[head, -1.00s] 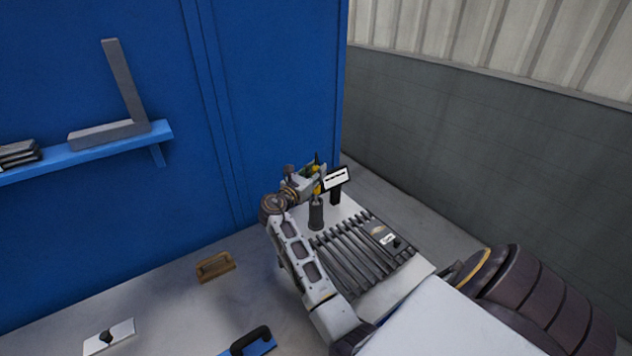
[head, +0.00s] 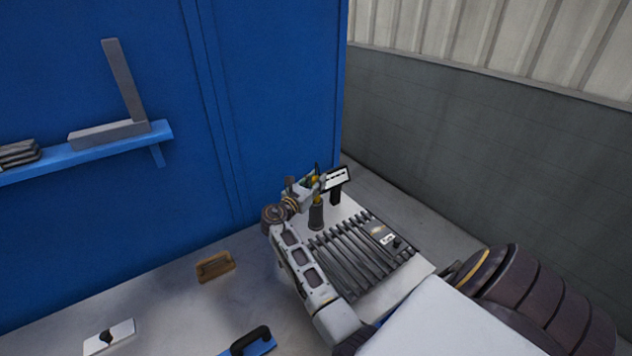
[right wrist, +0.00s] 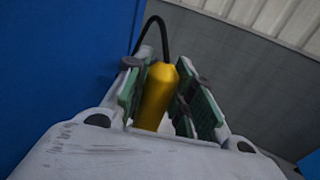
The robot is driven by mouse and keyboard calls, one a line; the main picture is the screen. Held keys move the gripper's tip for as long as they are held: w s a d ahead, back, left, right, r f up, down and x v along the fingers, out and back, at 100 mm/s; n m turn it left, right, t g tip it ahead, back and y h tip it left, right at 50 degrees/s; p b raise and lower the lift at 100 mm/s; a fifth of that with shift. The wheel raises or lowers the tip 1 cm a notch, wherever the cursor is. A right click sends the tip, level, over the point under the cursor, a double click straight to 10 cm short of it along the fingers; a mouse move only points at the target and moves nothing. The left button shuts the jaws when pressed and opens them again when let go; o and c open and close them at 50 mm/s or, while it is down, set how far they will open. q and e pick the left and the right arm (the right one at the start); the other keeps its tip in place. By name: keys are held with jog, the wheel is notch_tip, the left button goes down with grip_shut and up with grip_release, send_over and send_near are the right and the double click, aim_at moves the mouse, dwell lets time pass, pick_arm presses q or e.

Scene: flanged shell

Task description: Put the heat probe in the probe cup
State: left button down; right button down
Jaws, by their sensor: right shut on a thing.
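The heat probe, a yellow handle (right wrist: 157,96) with a black cable curving off its end, stands between the green-padded fingers of my right gripper (right wrist: 171,98) in the right wrist view. The gripper is shut on it. In the head view my right gripper (head: 312,184) is at the back of the table, over the probe cup (head: 316,216), a dark upright cylinder. The probe (head: 316,198) is upright with its lower part in line with the cup's mouth and seems to be inside it; how deep is hidden. My left gripper is not in view.
A small display on a stand (head: 336,182) is right behind the cup. A ribbed hot plate (head: 360,256) lies in front. A wooden block (head: 215,266), a blue-based handled tool (head: 250,343) and a white plate with a knob (head: 109,337) lie left. A blue wall (head: 270,110) stands close behind.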

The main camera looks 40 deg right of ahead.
jog(key=c, duration=1.2)
grip_release()
jog(key=shift+a+r, duration=0.1)
jog(key=p+v, duration=0.4)
jog(key=v, duration=0.8)
